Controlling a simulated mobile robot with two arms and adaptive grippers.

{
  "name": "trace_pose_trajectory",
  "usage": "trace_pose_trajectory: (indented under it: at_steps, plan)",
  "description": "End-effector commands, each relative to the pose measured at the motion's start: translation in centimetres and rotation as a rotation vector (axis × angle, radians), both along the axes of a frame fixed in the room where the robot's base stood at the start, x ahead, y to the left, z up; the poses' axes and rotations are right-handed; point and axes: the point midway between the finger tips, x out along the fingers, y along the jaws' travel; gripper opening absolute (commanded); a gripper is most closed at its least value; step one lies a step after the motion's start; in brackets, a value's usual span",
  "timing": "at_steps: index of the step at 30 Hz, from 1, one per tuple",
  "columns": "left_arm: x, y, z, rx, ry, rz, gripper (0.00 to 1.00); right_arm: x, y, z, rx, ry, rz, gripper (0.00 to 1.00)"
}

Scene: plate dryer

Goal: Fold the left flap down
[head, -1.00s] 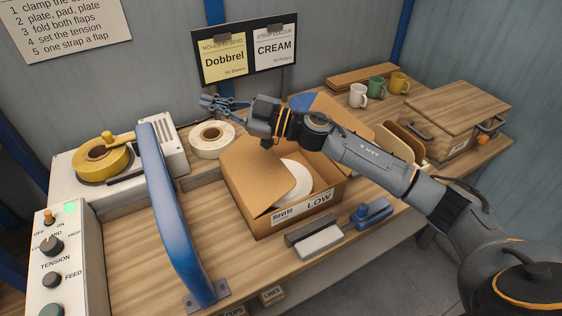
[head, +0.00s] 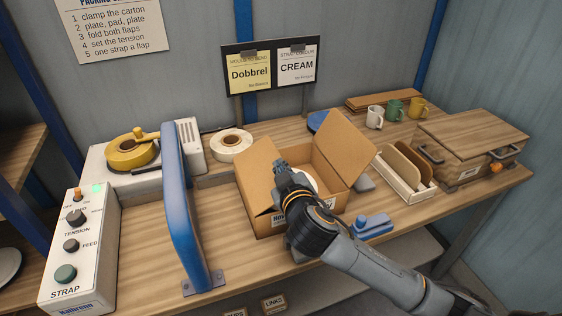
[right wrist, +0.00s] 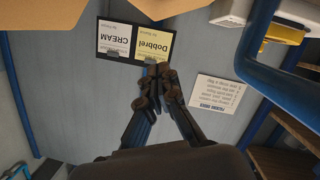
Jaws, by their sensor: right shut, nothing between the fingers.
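The open brown carton (head: 269,224) stands on the bench in the middle of the head view. Its left flap (head: 256,182) stands up, leaning left. Its right flap (head: 345,150) also stands up. A white plate lies inside, mostly hidden behind my right arm. My right gripper (head: 281,168) is shut and empty, over the carton's opening just right of the left flap; I cannot tell whether it touches the flap. In the right wrist view its fingers (right wrist: 156,88) are together, with brown cardboard (right wrist: 40,14) along the top edge. My left gripper is out of view.
A blue curved arch (head: 178,210) stands left of the carton, near the strap control box (head: 75,245). A white tape roll (head: 232,145) lies behind. A blue clamp (head: 374,225) and a divider rack (head: 405,175) stand to the right.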

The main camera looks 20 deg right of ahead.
Motion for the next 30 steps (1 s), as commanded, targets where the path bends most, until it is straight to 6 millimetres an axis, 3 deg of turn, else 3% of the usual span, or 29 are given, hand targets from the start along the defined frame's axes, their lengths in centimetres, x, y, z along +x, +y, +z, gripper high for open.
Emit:
trace_pose_trajectory:
  at_steps: [16,21,30]
  plan:
    - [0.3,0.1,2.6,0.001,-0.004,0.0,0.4,9.0,-0.8,-1.7,-0.001,0.0,-0.001,0.0]
    - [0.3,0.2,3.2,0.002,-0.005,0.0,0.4,8.9,-2.0,-4.1,-0.003,0.001,0.0,0.0]
    - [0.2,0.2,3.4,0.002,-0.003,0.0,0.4,8.9,-2.6,-5.5,0.001,-0.001,0.002,0.0]
